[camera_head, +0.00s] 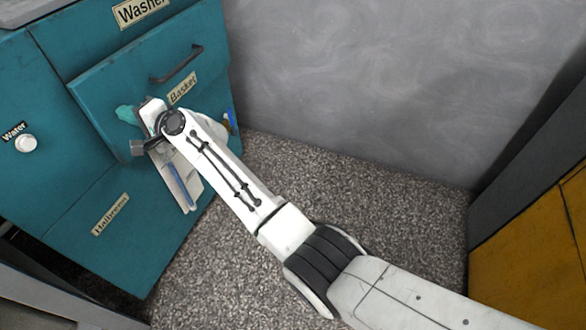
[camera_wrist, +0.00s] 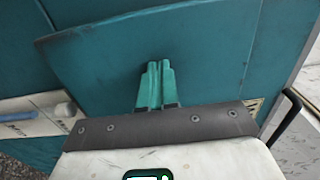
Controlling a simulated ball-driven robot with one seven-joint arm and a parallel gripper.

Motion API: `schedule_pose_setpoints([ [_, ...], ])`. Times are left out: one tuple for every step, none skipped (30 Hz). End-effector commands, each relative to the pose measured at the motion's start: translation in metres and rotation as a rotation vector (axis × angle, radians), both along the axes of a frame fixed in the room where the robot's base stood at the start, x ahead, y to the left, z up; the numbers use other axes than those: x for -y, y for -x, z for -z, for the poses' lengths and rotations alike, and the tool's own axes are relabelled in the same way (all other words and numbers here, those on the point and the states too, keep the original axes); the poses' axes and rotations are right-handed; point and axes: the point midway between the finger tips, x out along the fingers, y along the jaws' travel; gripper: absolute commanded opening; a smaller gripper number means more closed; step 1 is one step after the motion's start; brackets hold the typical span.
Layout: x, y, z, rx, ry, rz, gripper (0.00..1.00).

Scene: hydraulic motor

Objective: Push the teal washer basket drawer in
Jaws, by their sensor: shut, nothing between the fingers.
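The teal washer cabinet (camera_head: 50,85) stands at the left in the head view. Its basket drawer (camera_head: 105,85) has a flat teal front with a dark bar handle (camera_head: 177,65) and a "Basket" label (camera_head: 182,90). The front appears to stand out from the cabinet. My gripper (camera_head: 126,114) is at the lower part of this front, left of the label. In the wrist view, the drawer front (camera_wrist: 215,55) lies beyond my gripper (camera_wrist: 160,66), whose teal fingers are together and empty. The handle (camera_wrist: 285,118) is at the right. I cannot tell whether the fingertips touch the front.
A white knob (camera_head: 26,143) under a "Water" label is on the cabinet's left part. A grey wall (camera_head: 400,85) stands behind, and a yellow cabinet (camera_head: 540,250) is at the right. Speckled floor (camera_head: 400,205) lies open between them.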

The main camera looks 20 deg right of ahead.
Motion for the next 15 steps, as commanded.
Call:
schedule_pose_setpoints([
  [-0.0022, -0.002, 0.002, 0.0, 0.0, 0.0, 0.0],
  [-0.0033, -0.0028, 0.0018, 0.0, 0.0, 0.0, 0.0],
  [-0.0043, -0.0037, 0.0014, 0.0, 0.0, 0.0, 0.0],
  [-0.005, -0.0045, 0.0011, 0.001, 0.001, -0.001, 0.0],
  [-0.0056, -0.005, 0.0008, 0.001, 0.001, 0.0, 0.0],
  [-0.0061, -0.0057, 0.0004, 0.001, 0.001, 0.0, 0.0],
  [-0.0064, -0.0061, 0.0001, 0.001, 0.001, 0.0, 0.0],
  [-0.0066, -0.0065, -0.0003, 0.001, 0.0, 0.001, 0.0],
  [-0.0068, -0.0069, -0.0009, 0.001, 0.0, 0.001, 0.0],
  [-0.0069, -0.0071, -0.0013, 0.002, -0.001, 0.002, 0.0],
  [-0.0069, -0.0074, -0.0017, 0.003, 0.0, 0.002, 0.0],
  [-0.0069, -0.0076, -0.0022, 0.004, -0.001, 0.003, 0.0],
  [-0.0069, -0.0077, -0.0026, 0.004, -0.001, 0.003, 0.0],
  [-0.0069, -0.0079, -0.0029, 0.004, -0.001, 0.003, 0.0],
  [-0.0068, -0.0081, -0.0034, 0.005, -0.002, 0.004, 0.0],
])
